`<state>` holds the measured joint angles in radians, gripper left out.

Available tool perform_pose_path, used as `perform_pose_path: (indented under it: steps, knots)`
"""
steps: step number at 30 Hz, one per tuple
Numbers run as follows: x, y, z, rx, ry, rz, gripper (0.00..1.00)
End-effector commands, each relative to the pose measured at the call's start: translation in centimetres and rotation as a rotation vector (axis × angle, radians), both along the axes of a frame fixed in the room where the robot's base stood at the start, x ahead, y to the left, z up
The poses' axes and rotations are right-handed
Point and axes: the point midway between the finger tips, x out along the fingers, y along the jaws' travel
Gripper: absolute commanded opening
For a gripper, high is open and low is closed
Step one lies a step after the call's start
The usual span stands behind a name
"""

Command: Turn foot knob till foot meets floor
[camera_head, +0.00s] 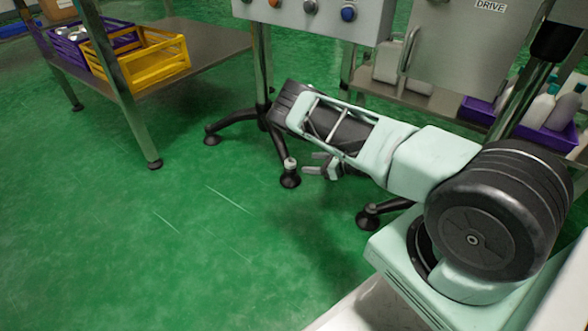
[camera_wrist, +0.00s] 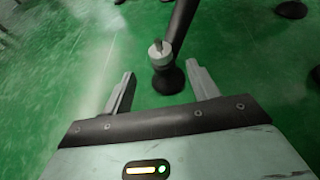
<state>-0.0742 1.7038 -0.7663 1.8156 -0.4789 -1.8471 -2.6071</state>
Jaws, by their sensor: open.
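The foot knob (camera_wrist: 160,54) is a pale, round collar with a short stem on top. In the wrist view it lies between and just beyond my gripper's fingertips (camera_wrist: 163,82), with no finger touching it that I can see. The dark foot (camera_wrist: 168,78) is directly below the knob. In the head view the knob (camera_head: 290,164) and the black foot (camera_head: 290,181) are at the end of a stand leg, just left of my gripper (camera_head: 312,164). My gripper is open and empty. Whether the foot touches the floor is not clear.
The stand's other feet (camera_head: 212,139) (camera_head: 368,219) rest on the green floor (camera_head: 150,230). A steel table (camera_head: 215,50) with yellow (camera_head: 145,62) and purple crates stands at the upper left. A control box (camera_head: 320,18) is above my arm. The floor at left is clear.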

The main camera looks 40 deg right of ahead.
Motion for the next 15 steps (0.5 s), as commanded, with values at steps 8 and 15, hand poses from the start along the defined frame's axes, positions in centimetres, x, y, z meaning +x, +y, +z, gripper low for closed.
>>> perform_pose_path:
  steps: [8, 15]
  knots:
    - [4.6, 2.4, -2.6, 0.001, -0.003, 0.002, 0.59]
    - [6.6, 3.4, -3.3, 0.001, -0.001, 0.001, 0.59]
